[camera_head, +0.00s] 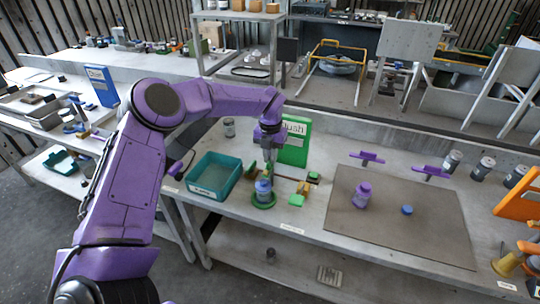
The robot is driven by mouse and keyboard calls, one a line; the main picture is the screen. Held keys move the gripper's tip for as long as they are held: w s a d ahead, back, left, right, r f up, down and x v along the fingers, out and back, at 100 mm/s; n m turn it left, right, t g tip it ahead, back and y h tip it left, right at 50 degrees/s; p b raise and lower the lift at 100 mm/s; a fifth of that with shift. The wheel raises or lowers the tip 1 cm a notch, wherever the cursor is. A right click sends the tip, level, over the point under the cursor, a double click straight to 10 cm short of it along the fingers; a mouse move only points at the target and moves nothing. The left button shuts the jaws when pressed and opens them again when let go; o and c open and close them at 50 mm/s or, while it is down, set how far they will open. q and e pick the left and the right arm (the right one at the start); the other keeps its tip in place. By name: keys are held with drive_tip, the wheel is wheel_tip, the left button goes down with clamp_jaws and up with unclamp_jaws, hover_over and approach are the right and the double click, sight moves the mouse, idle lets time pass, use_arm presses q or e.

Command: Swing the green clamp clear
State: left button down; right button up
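My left arm reaches in from the left, and its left gripper (268,158) points down over a small fixture on the workbench. Small green parts (252,167) of what looks like the green clamp show beside and under the fingertips. Below them a blue-purple round part (263,187) stands upright in a green ring base (264,201). A thin dark red bar (292,178) runs to the right, with a green block (298,200) near it. The fingers are small and partly merged with the parts, so contact and finger opening cannot be made out. My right gripper is not in view.
A teal bin (186,189) stands left of the fixture and a green sign box (306,142) behind it. A grey mat (420,235) to the right holds a purple bottle (362,195) and a blue cap (407,210). Two purple brackets and several jars stand behind the mat.

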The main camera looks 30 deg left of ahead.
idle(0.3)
use_arm(q)
drive_tip(key=shift+f+n+b, duration=0.25)
drive_tip(key=shift+n+b, duration=0.75)
drive_tip(key=shift+b, duration=0.2)
drive_tip(key=n+b, duration=1.1)
drive_tip(key=shift+w+n+b, duration=0.1)
drive_tip(key=shift+n+b, duration=0.2)
drive_tip(key=shift+b, duration=0.1)
drive_tip(key=shift+r+n+b, duration=0.1)
drive_tip(key=shift+n+b, duration=1.65)
drive_tip(key=shift+n, duration=0.25)
drive_tip(key=c, duration=1.1)
unclamp_jaws()
drive_tip(key=shift+c, duration=0.2)
drive_tip(key=shift+a, duration=0.15)
